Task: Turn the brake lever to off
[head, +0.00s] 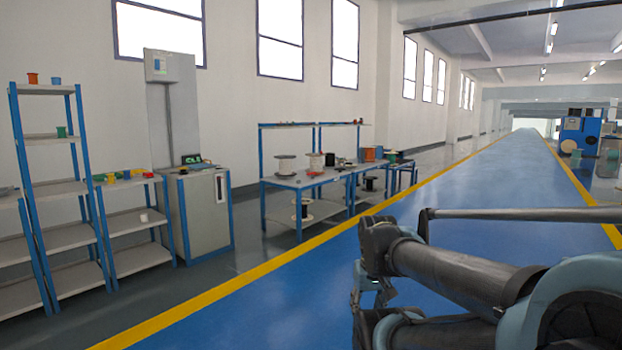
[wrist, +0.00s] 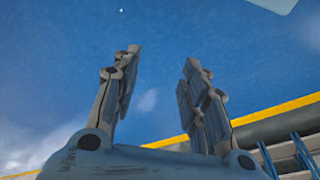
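I cannot make out a brake lever in either view. My gripper (wrist: 161,60) shows in the wrist view with its two fingers well apart and nothing between them. In the head view my arm reaches in from the right, above the blue walkway. I cannot make out the fingers clearly there.
A grey cabinet (head: 205,215) with a blue frame stands at the left by the wall. Shelves (head: 62,187) are left of it. A workbench (head: 300,182) with spools is right of it. A blue machine (head: 580,130) stands far right. The blue walkway (head: 290,300) is clear.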

